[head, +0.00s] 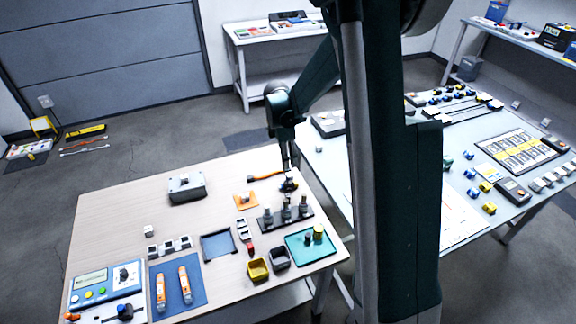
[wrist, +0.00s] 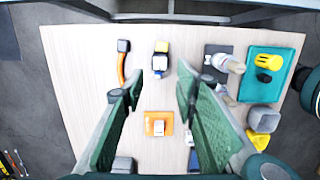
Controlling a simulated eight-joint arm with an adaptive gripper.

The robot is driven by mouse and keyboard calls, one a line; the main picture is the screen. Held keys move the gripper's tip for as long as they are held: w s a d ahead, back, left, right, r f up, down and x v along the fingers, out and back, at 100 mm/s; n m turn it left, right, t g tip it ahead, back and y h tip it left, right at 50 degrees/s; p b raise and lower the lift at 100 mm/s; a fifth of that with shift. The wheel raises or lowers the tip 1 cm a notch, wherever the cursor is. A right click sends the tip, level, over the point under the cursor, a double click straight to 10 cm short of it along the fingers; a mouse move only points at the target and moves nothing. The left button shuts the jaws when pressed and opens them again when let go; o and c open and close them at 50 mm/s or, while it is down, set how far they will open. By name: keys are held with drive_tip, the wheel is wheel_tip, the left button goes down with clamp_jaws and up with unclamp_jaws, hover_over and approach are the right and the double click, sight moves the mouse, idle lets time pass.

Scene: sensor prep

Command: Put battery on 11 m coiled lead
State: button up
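My gripper (wrist: 158,75) is open, its two green fingers well apart, pointing down over the far part of the wooden table. In the head view my gripper (head: 289,160) is above a small dark item (head: 289,185). In the wrist view a small dark, yellow and blue item (wrist: 160,62) shows between the fingertips; nothing is visibly gripped. Beside it lies a curved orange strip with a dark end (wrist: 122,65), also in the head view (head: 265,177). I cannot tell which item is the battery, and no label reading 11 m coiled lead is readable.
An orange pad with a pale block (wrist: 158,125) lies nearby. A dark rack with several cylinders (head: 285,215) and a teal tray (wrist: 284,62) stand to the right. A grey box (head: 187,187) stands left. Bare tabletop (head: 130,200) shows at the left.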

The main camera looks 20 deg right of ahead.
drive_tip(key=shift+a+r, duration=0.15)
drive_tip(key=shift+r, duration=0.75)
drive_tip(key=shift+a+r, duration=0.1)
drive_tip(key=shift+r, duration=0.8)
drive_tip(key=s+a+r+m+t, duration=0.2)
drive_tip(key=s+a+r+m, duration=0.15)
drive_tip(key=s+r, duration=0.45)
drive_tip(key=s+a+r+m+t, duration=0.1)
drive_tip(key=s+a+r+m, duration=0.1)
drive_tip(key=s+r+m, duration=0.5)
drive_tip(key=s+a+r+m+t, duration=0.1)
drive_tip(key=s+m, duration=0.1)
drive_tip(key=s, duration=0.4)
drive_tip(key=s+a+r+m+t+y, duration=0.1)
drive_tip(key=s+a+r+m, duration=0.1)
drive_tip(key=s, duration=0.5)
drive_tip(key=s+a+r+m+t, duration=0.1)
drive_tip(key=s+m+t, duration=0.1)
drive_tip(key=s, duration=0.5)
drive_tip(key=shift+s+a+r+m, duration=0.15)
drive_tip(key=shift+a+m, duration=0.25)
drive_tip(key=shift+m, duration=0.35)
